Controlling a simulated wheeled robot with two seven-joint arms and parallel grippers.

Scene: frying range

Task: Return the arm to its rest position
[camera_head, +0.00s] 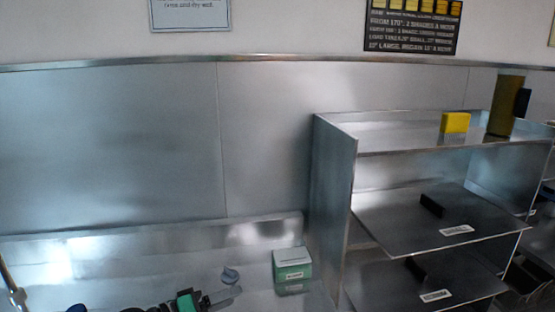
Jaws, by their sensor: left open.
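My left gripper (226,297) shows at the bottom edge, left of the middle, with its two pale grey fingers pointing right. The fingers are apart and nothing shows between them. Its arm comes in low from the left and is mostly cut off by the frame. My right gripper is not in view.
A green box (292,263) with a white label stands on the steel counter (150,262), right of my left gripper. A small blue-grey object (230,275) lies just behind the fingers. A steel shelf unit (334,190) stands at the right, with a yellow block (456,122) on top.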

